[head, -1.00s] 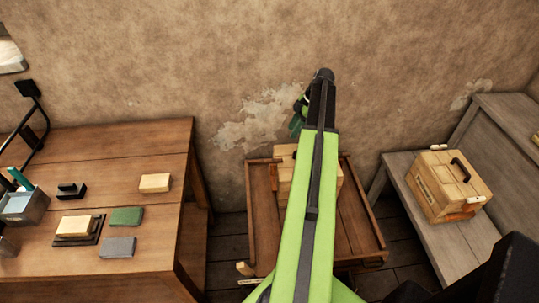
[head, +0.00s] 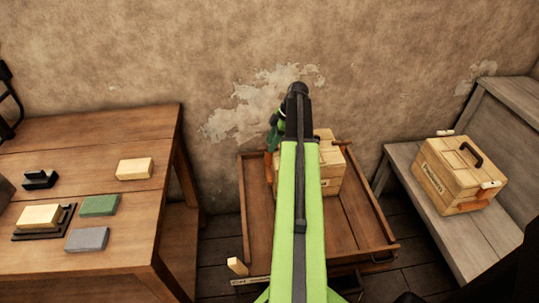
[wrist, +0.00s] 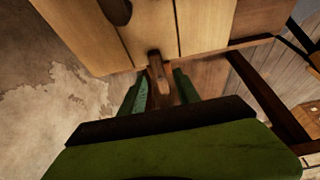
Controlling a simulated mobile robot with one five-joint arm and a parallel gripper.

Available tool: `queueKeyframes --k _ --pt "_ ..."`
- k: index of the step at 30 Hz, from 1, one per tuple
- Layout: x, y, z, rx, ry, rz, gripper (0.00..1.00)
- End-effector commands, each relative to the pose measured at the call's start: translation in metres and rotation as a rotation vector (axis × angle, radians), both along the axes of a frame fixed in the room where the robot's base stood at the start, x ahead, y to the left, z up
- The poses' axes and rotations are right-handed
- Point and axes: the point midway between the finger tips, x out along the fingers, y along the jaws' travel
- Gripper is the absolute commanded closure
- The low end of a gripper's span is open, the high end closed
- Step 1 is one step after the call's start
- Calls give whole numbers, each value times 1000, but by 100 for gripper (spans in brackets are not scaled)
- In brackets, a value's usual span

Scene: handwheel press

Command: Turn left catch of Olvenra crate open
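A pale wooden crate (head: 330,170) stands in the brown wooden tray cart, partly hidden behind my green arm. No name is readable on it. In the wrist view its planked wall (wrist: 150,35) fills the top, and a brown wooden catch (wrist: 157,72) sticks out from its edge. My gripper (wrist: 160,92) has its green fingers apart, one on each side of the catch's end; I cannot tell whether they touch it. In the head view my gripper (head: 274,135) is at the crate's left side, partly hidden by my wrist.
The tray cart (head: 357,225) has raised edges around the crate. A second crate (head: 450,172) with a dark handle sits on the grey bench (head: 455,248) at right. The left table (head: 135,225) holds several blocks. The wall is close behind.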

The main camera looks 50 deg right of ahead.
Motion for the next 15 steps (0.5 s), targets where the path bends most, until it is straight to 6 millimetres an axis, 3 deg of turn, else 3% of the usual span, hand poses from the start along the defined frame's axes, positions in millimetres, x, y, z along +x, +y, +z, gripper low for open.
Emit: queueKeyframes --k 2,10,15 --pt "2 3 -13 0 0 0 62" --pt "4 5 -12 1 1 0 62" --pt "4 5 -12 0 0 1 81"
